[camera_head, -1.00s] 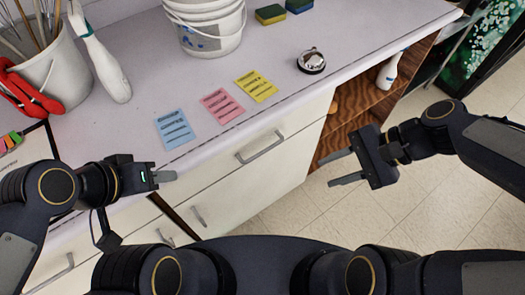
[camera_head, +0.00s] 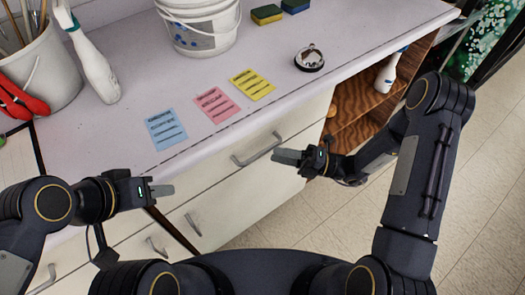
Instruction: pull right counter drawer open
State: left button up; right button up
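The right counter drawer (camera_head: 292,132) is a cream front just under the counter top, with a grey bar handle (camera_head: 257,151). Its front looks flush with the cabinet. My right gripper (camera_head: 286,157) is just right of the handle's right end, pointing left; I cannot tell whether it touches. Its fingers are seen edge-on, so their spacing is hidden. My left gripper (camera_head: 160,190) is at the counter's front edge on the left, away from the handle, also seen edge-on with nothing visible in it.
Blue (camera_head: 166,129), pink (camera_head: 217,105) and yellow (camera_head: 251,84) notes lie on the counter (camera_head: 150,70) with a bell (camera_head: 309,58), a white bucket (camera_head: 200,32) and a spray bottle (camera_head: 95,62). A wooden shelf (camera_head: 358,132) stands open at right. The floor (camera_head: 480,215) is clear.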

aim_at(263, 151)
jog(key=x, duration=0.5)
jog(key=shift+a, duration=0.3)
grip_shut()
